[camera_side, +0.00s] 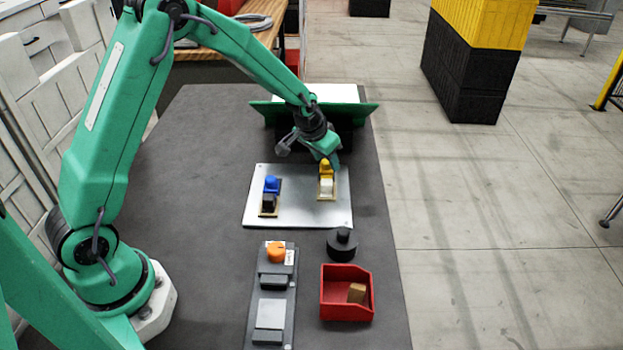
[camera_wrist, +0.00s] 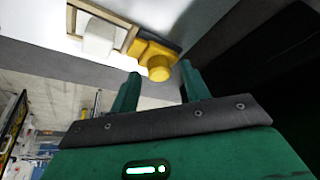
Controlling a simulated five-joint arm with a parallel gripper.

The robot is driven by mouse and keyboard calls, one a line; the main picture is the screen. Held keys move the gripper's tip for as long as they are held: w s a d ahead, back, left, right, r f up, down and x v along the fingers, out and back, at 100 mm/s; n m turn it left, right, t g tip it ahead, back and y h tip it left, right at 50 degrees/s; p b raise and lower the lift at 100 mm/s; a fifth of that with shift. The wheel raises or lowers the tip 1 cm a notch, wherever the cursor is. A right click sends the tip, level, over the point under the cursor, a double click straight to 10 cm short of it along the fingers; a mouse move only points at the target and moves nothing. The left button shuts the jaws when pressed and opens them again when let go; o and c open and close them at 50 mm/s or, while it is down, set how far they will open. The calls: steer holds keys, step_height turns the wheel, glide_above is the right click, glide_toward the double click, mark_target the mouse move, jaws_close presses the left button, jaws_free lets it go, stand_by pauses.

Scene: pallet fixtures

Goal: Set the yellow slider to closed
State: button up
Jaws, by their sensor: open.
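The yellow slider (camera_side: 325,168) sits at the far end of its tan frame on the light grey plate (camera_side: 300,215), with a white block (camera_side: 326,188) in the frame's near part. My gripper (camera_side: 333,160) is right at the yellow slider in the side view, and its fingers are hard to make out there. In the wrist view my gripper (camera_wrist: 160,88) is open, with its two green fingers apart. The yellow slider's round knob (camera_wrist: 160,70) shows just beyond and between the fingertips. I cannot tell whether a finger touches it. The white block (camera_wrist: 97,36) lies left of it.
A blue slider (camera_side: 271,184) stands on the plate's left part. Nearer are a panel with an orange knob (camera_side: 276,252), a black round piece (camera_side: 342,243) and a red bin (camera_side: 346,309) holding a brown block (camera_side: 357,293). A green-edged panel (camera_side: 365,108) stands behind my gripper.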

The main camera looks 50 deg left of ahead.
steer(key=shift+f, duration=0.1)
jaws_close()
steer(key=shift+s+d, duration=0.75)
jaws_free()
steer(key=v, duration=0.8)
stand_by(0.4)
stand_by(0.3)
